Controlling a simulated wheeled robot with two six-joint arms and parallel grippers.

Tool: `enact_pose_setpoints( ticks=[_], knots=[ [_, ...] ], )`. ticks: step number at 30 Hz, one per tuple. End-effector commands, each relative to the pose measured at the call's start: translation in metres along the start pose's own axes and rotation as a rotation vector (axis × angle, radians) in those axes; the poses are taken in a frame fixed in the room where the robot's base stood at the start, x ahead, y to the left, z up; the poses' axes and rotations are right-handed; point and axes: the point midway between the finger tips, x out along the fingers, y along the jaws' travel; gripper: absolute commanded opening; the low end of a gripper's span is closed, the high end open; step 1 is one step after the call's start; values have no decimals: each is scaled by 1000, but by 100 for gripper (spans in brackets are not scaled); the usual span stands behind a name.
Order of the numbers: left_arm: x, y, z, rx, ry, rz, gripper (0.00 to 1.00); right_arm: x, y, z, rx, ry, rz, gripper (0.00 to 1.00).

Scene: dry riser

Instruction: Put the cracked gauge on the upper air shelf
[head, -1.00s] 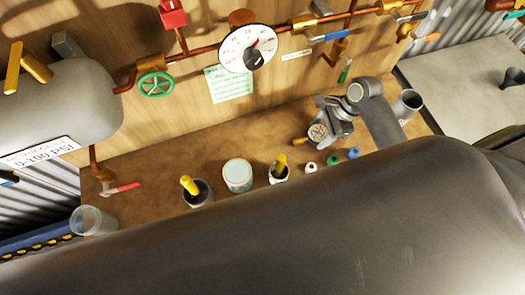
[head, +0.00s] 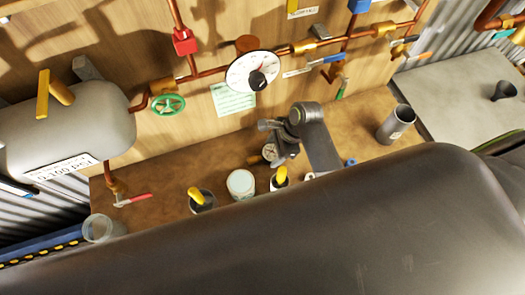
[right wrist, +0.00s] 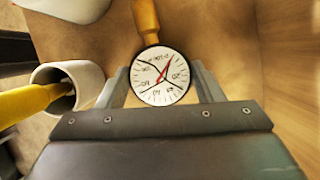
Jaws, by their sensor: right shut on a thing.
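A small round gauge (head: 270,152) with a white dial shows in the head view, above the wooden bench. In the right wrist view the gauge (right wrist: 160,76) has a red needle, dark lines across its face that look like cracks, and a brass stem (right wrist: 146,18) pointing away from me. My right gripper (right wrist: 163,90) is shut on the gauge, one finger on each side. It also shows in the head view (head: 276,150), over the bench behind the cups. My left gripper is out of view. I cannot make out which surface is the upper air shelf.
Cups with yellow-handled items (head: 201,200) (head: 281,180) and a pale jar (head: 240,184) stand on the bench (head: 160,195). A grey cylinder (head: 396,124) stands right.

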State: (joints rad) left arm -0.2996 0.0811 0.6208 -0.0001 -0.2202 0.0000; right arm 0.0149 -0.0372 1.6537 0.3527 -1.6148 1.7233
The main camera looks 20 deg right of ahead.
Motion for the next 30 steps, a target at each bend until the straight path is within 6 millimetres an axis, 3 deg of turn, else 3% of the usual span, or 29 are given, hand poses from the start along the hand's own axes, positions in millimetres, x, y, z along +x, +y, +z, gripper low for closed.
enact_pose_setpoints(
  ticks=[7,12,23,24,29,30],
  knots=[
    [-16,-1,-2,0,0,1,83,11,0,39,-1,-6,2,32],
    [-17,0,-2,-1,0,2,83,25,0,27,-1,0,1,32],
    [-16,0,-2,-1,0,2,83,29,0,25,-1,-1,0,32],
    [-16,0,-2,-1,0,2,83,30,0,25,0,0,1,62],
    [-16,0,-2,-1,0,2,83,29,0,25,0,0,0,82],
    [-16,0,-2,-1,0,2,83,29,0,25,0,0,0,82]
  ],
)
